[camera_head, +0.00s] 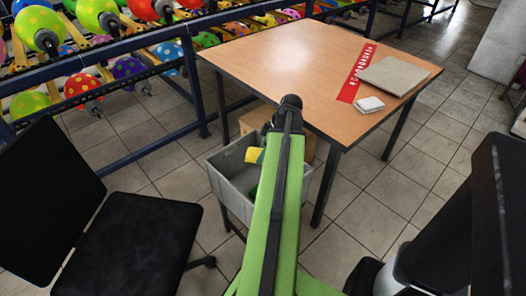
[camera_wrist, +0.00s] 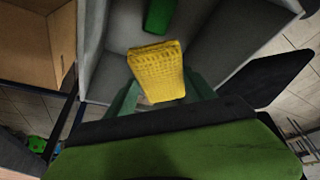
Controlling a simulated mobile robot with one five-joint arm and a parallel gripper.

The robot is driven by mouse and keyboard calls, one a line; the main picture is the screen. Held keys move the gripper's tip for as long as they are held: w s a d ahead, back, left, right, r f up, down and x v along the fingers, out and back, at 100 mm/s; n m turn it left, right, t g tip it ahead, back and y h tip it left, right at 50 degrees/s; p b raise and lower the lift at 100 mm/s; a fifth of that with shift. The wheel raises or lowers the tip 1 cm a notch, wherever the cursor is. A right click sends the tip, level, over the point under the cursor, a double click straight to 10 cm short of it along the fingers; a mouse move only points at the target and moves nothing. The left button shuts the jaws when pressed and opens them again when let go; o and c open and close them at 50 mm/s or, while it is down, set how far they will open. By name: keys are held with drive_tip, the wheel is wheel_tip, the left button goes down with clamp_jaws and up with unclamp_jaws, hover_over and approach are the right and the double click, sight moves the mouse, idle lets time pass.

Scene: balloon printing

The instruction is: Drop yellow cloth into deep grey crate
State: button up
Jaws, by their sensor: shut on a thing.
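The yellow cloth (camera_wrist: 158,72) is a folded, textured pad in the wrist view. My gripper (camera_wrist: 160,92) is shut on its near end, with a green finger on each side. The cloth also shows as a small yellow patch in the head view (camera_head: 254,155), left of my green arm.
A green object (camera_wrist: 160,14) lies inside the crate. A cardboard box (camera_wrist: 35,40) stands beside it. The wooden table (camera_head: 300,60) holds a red strip, a board and a white folded item. A black chair (camera_head: 130,245) is at left, with balloon racks behind.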

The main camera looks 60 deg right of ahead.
wheel_tip(320, 180, down, 3)
drive_tip(key=shift+r+b, duration=0.2)
drive_tip(key=shift+b, duration=0.55)
drive_tip(key=shift+r, duration=0.1)
drive_tip(key=o, duration=1.4)
drive_tip(key=p+v, duration=1.6)
drive_tip(key=v, duration=0.1)
drive_tip(key=shift+s+r, duration=0.1)
drive_tip(key=shift+s, duration=0.1)
